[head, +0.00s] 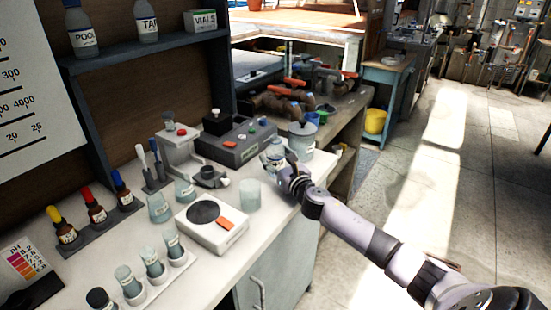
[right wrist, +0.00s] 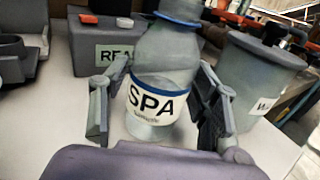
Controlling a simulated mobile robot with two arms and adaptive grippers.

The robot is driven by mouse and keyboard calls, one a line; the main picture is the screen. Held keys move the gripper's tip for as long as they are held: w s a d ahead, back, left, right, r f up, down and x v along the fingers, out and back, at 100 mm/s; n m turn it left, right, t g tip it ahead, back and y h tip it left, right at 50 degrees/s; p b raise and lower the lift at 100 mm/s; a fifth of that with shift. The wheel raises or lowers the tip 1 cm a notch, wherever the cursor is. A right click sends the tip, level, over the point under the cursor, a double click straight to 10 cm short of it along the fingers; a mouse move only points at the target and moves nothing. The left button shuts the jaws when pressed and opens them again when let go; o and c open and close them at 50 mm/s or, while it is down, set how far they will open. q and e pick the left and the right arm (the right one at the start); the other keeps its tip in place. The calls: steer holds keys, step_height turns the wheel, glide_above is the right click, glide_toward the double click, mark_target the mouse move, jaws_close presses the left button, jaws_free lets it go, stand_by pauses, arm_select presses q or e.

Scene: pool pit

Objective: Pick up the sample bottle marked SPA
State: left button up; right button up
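The SPA sample bottle (right wrist: 155,95) is clear grey with a blue-edged white label and stands on the white bench, its top cut off in the right wrist view. In the head view the bottle (head: 273,152) is at the bench's right edge, partly hidden by my gripper. My right gripper (right wrist: 160,112) is open around the bottle, one finger on each side, with a small gap at the left; contact at the right finger is unclear. It also shows in the head view (head: 287,172). My left gripper is not in view.
A grey lidded container (head: 302,138) stands close to the right of the bottle, and a grey box with buttons (head: 235,142) behind it. A beaker (head: 250,194) and a white scale (head: 212,228) are nearer. POOL (head: 82,30) and TAP (head: 146,22) bottles stand on the shelf.

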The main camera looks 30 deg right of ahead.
steer(key=c, duration=0.9)
steer(key=shift+c, duration=0.9)
steer(key=shift+r, duration=0.2)
